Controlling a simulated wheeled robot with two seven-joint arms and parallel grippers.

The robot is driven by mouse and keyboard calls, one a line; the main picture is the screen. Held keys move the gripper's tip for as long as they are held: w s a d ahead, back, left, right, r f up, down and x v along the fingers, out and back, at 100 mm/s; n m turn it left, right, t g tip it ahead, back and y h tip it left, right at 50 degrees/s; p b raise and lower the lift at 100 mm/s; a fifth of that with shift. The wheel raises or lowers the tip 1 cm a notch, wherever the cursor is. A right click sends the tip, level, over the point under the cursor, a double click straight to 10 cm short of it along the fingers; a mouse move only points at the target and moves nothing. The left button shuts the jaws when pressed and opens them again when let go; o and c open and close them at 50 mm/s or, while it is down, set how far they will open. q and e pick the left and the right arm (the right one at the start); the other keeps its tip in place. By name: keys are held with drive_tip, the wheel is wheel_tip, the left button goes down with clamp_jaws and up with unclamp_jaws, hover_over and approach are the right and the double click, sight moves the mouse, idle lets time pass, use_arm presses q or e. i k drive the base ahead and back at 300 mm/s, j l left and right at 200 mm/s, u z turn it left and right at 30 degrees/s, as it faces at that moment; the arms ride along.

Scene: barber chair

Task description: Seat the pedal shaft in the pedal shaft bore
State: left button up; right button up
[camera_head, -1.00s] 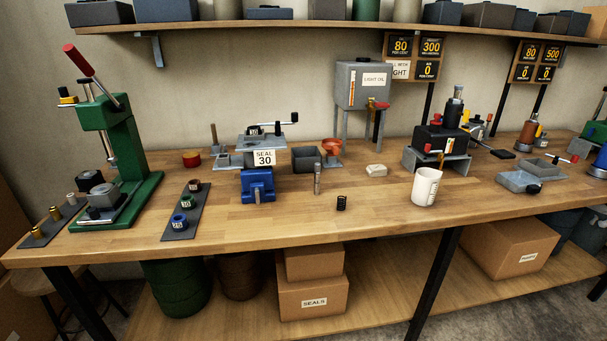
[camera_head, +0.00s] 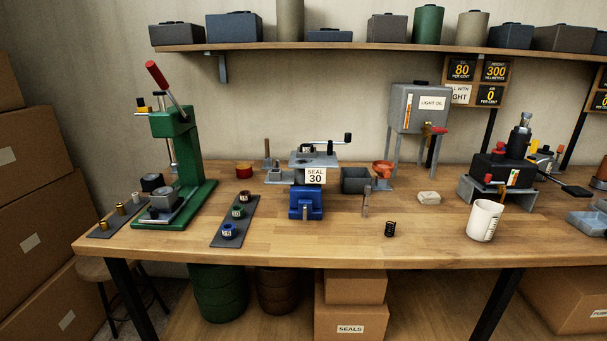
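A slim upright metal pin (camera_head: 366,201) stands on the bench near the middle; it may be the pedal shaft, but I cannot tell for sure. A black pump unit (camera_head: 497,168) sits on a grey stand (camera_head: 482,191) at the right. A lever with a dark pedal pad (camera_head: 575,190) reaches out on its right side. I cannot make out the pedal shaft bore at this distance. Neither of my grippers is in view.
A blue vise (camera_head: 306,203), a black spring (camera_head: 390,229), a white cup (camera_head: 484,220) and a pale block (camera_head: 429,198) stand on the wooden bench (camera_head: 300,244). A green press (camera_head: 181,160) is at the left. The front edge is mostly clear.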

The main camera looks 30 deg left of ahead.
sight(310, 169)
drive_tip(key=i+u, duration=0.25)
drive_tip(key=i, duration=0.35)
drive_tip(key=i+l+u, duration=0.25)
drive_tip(key=i, duration=0.3)
drive_tip(key=j, duration=0.1)
